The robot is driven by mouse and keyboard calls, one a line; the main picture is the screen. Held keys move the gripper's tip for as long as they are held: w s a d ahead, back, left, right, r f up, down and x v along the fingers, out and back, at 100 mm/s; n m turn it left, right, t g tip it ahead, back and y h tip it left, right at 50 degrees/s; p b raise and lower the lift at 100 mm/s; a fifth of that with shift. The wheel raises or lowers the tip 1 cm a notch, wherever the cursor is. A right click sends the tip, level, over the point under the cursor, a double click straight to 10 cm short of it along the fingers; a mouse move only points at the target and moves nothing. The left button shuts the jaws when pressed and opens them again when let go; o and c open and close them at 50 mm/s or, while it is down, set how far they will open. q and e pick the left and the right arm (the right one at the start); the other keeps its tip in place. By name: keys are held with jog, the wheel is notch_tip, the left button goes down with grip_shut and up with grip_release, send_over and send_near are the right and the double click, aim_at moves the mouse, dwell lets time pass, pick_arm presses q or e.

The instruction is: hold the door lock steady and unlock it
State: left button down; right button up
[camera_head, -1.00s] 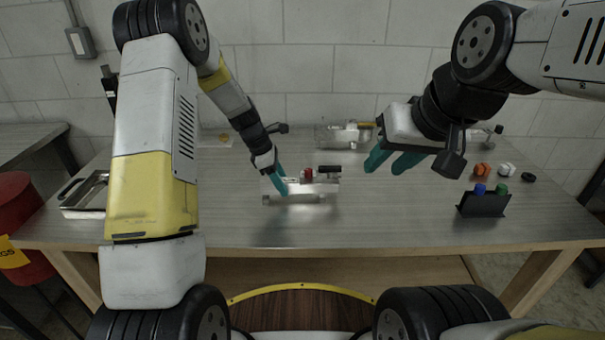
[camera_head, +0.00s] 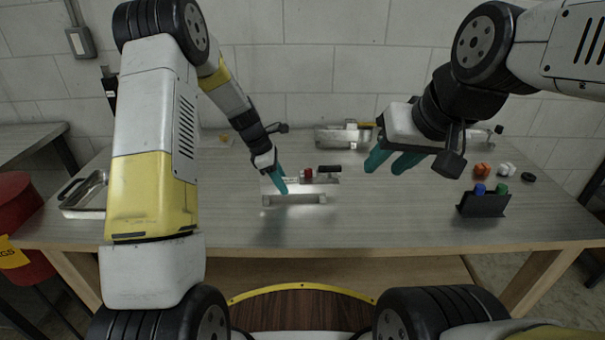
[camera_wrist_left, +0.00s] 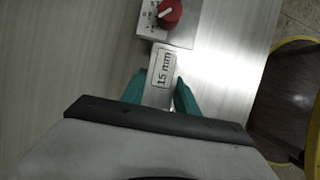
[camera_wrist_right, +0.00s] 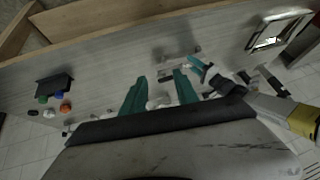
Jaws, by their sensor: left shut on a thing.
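The door lock (camera_head: 326,180) is a silver metal piece in the middle of the table. It has a red knob (camera_head: 308,173) and a black part (camera_head: 330,168) on top. My left gripper (camera_head: 284,184) is at its left end. In the left wrist view, its teal fingers (camera_wrist_left: 160,92) are shut on the lock's metal plate marked "15 mm" (camera_wrist_left: 164,68), with the red knob (camera_wrist_left: 169,13) just beyond. My right gripper (camera_head: 392,161) is open above the table, right of the lock and apart from it. Its fingers (camera_wrist_right: 159,88) are spread in the right wrist view.
A second metal piece (camera_head: 340,138) stands at the back. A dark holder (camera_head: 483,205) with blue and green caps is at the right, with orange, white and black small items behind it. A metal tray (camera_head: 85,205) lies at the left. The table's front strip is clear.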

jog(key=shift+o, duration=0.2)
dwell(0.3)
jog(key=m+g+y, duration=0.2)
jog(key=m+g, duration=0.4)
jog(key=m, duration=1.2)
send_over(330, 166)
jog(key=d, duration=0.5)
notch_tip(330, 166, down, 9)
jog(key=x, duration=1.1)
jog(key=shift+s+a+f, duration=0.15)
jog(key=shift+a+f, duration=0.1)
grip_shut()
